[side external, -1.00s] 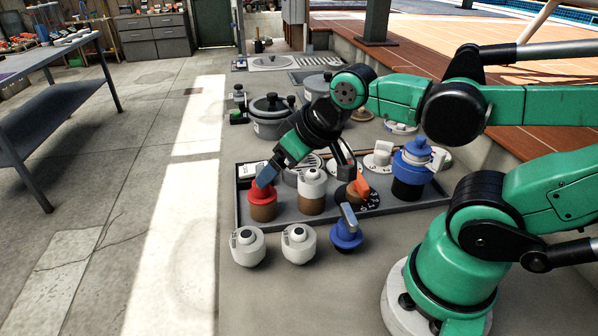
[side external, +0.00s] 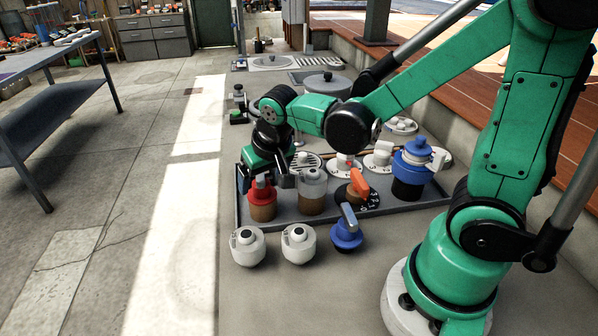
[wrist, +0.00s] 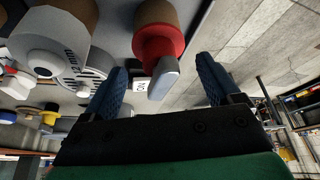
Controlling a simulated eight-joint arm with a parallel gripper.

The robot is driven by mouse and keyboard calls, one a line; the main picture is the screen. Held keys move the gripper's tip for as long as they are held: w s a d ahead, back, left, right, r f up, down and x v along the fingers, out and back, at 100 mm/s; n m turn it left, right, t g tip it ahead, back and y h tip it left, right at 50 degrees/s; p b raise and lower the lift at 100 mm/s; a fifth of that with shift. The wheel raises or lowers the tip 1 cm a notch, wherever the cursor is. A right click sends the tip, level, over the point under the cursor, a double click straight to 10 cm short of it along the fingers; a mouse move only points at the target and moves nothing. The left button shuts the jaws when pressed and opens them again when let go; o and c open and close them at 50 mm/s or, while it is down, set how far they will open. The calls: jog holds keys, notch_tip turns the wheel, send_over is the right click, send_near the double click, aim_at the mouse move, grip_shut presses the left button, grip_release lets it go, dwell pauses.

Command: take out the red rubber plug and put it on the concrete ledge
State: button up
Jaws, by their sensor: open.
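The red plug (side external: 262,193) stands upright in a brown cylindrical body at the left front of a grey tray (side external: 237,210). A small grey handle tops it. My gripper (side external: 266,182) is open, its fingers low and just behind the plug. In the wrist view the red plug (wrist: 158,45) and its grey handle lie toward the gap between my two blue fingers (wrist: 163,72), nearer the left one. I see no contact with either finger. The pale concrete surface (side external: 290,305) runs in front of the tray; I cannot tell whether it is the ledge.
A white-topped bottle (side external: 312,190) stands close right of the plug, with an orange-handled dial (side external: 357,188) and a blue valve (side external: 412,170) farther right. Two white knobs (side external: 247,246) and a blue knob (side external: 346,232) sit in front. Concrete before them is clear.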

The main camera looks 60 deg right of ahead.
jog(key=shift+x, duration=1.25)
jog(key=c, duration=1)
notch_tip(320, 180, up, 20)
